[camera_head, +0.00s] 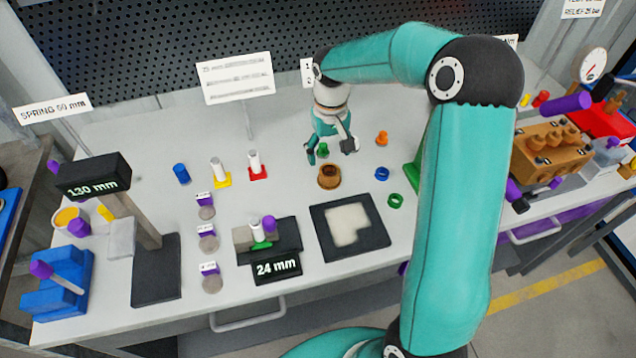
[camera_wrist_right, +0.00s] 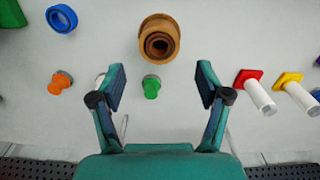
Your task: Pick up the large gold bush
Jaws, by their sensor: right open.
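The large gold bush (camera_head: 329,177) stands on the light grey bench, in the middle of the head view. It looks brown-gold, round and stepped, with a dark opening. In the right wrist view the large gold bush (camera_wrist_right: 160,38) is at top centre, beyond the fingertips. My right gripper (camera_head: 331,152) is open and points down over the bench, just behind the bush. In the right wrist view my right gripper (camera_wrist_right: 160,82) has nothing held between its fingers. My left gripper does not show.
A small green part (camera_wrist_right: 151,87) shows between the open fingers. An orange part (camera_head: 382,138), blue ring (camera_head: 381,174) and green ring (camera_head: 396,201) lie to the right. White pins on yellow (camera_head: 221,180) and red (camera_head: 258,173) bases stand left. A dark-framed tray (camera_head: 325,239) lies in front.

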